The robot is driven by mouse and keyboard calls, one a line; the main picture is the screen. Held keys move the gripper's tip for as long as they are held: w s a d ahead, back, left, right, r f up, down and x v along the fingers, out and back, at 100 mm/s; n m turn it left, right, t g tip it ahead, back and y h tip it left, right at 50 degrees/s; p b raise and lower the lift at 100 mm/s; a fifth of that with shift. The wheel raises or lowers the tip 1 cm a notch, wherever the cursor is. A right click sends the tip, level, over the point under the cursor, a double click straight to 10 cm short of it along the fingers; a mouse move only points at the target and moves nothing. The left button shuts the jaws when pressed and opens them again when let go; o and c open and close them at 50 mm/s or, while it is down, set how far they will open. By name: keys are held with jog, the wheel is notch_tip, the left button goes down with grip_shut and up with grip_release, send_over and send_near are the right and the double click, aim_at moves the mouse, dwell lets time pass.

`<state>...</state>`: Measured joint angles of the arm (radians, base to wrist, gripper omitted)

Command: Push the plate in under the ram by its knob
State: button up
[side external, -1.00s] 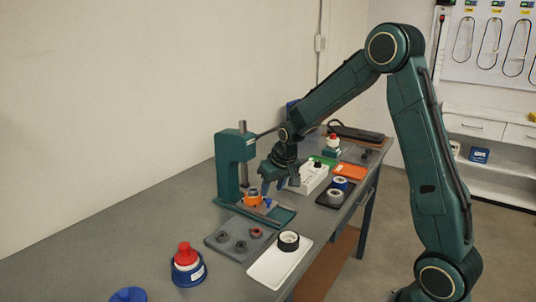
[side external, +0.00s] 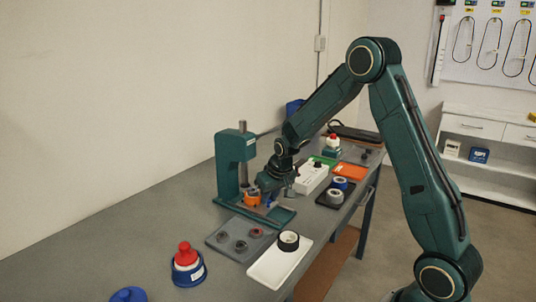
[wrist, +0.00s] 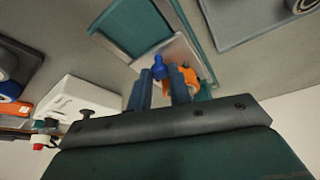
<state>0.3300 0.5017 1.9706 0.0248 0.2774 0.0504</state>
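The green press (side external: 232,160) stands on the bench with its silver ram (side external: 243,172) pointing down. A grey metal plate (wrist: 198,52) lies on the press's green base (wrist: 133,25) and carries an orange holder (side external: 252,198). The holder also shows in the wrist view (wrist: 186,73), partly hidden by a finger. The plate's blue knob (wrist: 159,68) stands at the gap between my fingertips. My gripper (wrist: 161,80) is open, its two fingers apart; I cannot tell whether either touches the knob. In the side view, my gripper (side external: 269,190) is low beside the holder, hiding part of it.
A grey tray (side external: 217,240) with several dark parts and a white tray (side external: 270,268) with a black ring lie in front of the press. A white box (side external: 311,177) stands to its right. A red-topped bottle (side external: 187,265) stands at the near left.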

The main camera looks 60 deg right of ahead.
aim_at(259, 195)
grip_shut()
jog(key=shift+w, duration=1.85)
jog(key=o, duration=0.8)
grip_release()
jog(key=shift+c, duration=0.2)
jog(key=shift+r, duration=0.1)
jog(key=v, duration=1.3)
jog(key=shift+s+r, duration=0.25)
